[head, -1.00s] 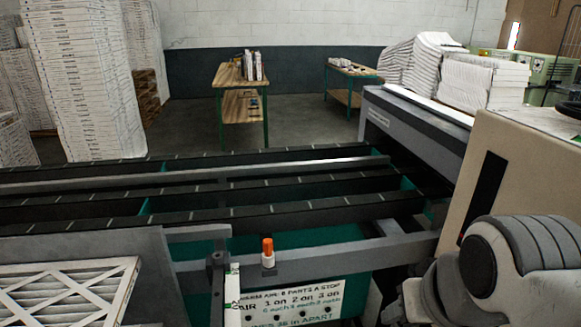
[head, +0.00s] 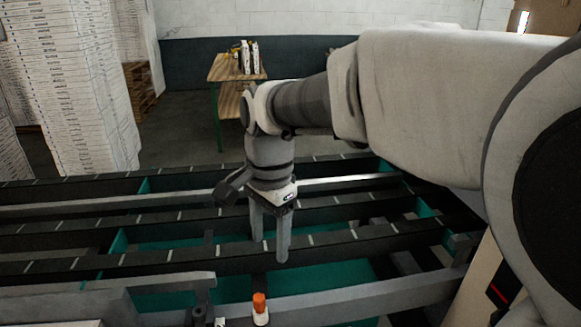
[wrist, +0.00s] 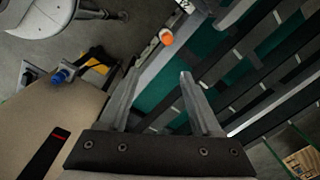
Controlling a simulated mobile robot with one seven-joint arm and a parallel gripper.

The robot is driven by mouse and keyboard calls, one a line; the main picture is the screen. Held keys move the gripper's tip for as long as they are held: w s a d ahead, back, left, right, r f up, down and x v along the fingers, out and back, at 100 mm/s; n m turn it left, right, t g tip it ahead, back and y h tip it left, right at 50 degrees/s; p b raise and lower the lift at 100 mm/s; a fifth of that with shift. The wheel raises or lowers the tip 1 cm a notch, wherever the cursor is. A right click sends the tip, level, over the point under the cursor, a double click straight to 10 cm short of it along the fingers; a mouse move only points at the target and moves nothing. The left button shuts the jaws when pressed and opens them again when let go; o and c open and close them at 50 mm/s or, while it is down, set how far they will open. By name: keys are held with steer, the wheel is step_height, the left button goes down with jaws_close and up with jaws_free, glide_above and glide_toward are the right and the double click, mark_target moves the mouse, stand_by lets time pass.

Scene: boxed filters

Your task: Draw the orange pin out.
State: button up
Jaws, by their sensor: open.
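The orange pin (head: 259,302) stands upright in a pale collar (head: 261,318) on the grey front rail of the conveyor. In the wrist view the orange pin (wrist: 166,37) is beyond the fingertips, near the top centre. My gripper (head: 270,250) points downward over the conveyor belts, above and behind the pin in the head view. Its two fingers are apart with nothing between them. In the wrist view my gripper (wrist: 160,72) is open and does not touch the pin. How far the pin goes into the collar is hidden.
The grey front rail (head: 350,302) runs beside the pin. A dark post (head: 203,292) stands just left of it. Dark conveyor belts (head: 80,260) cross behind. Tall stacks of boxed filters (head: 75,90) stand at left. A blue knob (wrist: 62,76) shows in the wrist view.

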mark_target(259, 297)
steer(key=shift+m+h, duration=0.3)
steer(key=shift+m, duration=0.1)
steer(key=a+f, duration=0.1)
steer(key=f, duration=0.5)
steer(key=a+f+b, duration=0.1)
steer(key=f, duration=0.5)
steer(key=f+b, duration=0.1)
steer(key=f, duration=0.5)
steer(key=shift+w+a+f, duration=0.15)
steer(key=shift+a, duration=0.25)
steer(key=shift+c, duration=0.2)
jaws_close()
steer(key=shift+o, duration=0.2)
jaws_free()
